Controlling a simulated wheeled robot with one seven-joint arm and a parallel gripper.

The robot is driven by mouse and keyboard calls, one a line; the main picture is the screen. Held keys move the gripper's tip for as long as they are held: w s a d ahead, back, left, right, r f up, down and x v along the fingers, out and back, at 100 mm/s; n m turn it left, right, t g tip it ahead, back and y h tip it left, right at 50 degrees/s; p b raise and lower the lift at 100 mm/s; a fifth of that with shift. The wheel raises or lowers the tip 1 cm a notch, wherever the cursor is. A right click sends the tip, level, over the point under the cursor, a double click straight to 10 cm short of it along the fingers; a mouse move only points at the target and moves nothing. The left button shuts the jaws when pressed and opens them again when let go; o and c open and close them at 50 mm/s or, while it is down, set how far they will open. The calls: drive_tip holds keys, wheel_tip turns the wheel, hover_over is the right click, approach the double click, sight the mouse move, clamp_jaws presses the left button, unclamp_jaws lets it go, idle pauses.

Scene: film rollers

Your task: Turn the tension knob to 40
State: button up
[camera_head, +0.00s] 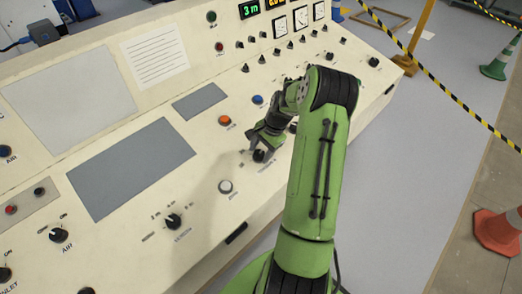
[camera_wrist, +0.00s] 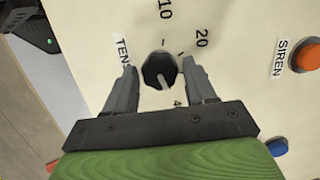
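The tension knob (camera_wrist: 158,68) is black, on the cream panel, between the fingers of my gripper (camera_wrist: 161,72) in the wrist view. The fingers are open, one on each side, with a gap showing between each finger and the knob. The knob's pale pointer line points down and slightly right in that view, roughly towards a partly hidden mark starting with 4. The marks 10 and 20 show above it, and the "TEN" part of a label shows to the left. In the head view my gripper (camera_head: 263,143) reaches down over the knob (camera_head: 259,156).
An orange button (camera_head: 225,120), a white button (camera_head: 225,187) and a blue button (camera_head: 257,99) stand near my gripper. Another black knob (camera_head: 173,221) is at the lower left. In the wrist view the orange siren button (camera_wrist: 305,57) is at the right.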

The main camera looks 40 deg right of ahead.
drive_tip(key=shift+o, duration=1)
drive_tip(key=p+v, duration=0.2)
drive_tip(key=v, duration=1.3)
drive_tip(key=shift+s+r+p, duration=0.15)
drive_tip(key=shift+r+p, duration=0.2)
drive_tip(key=shift+d, duration=0.1)
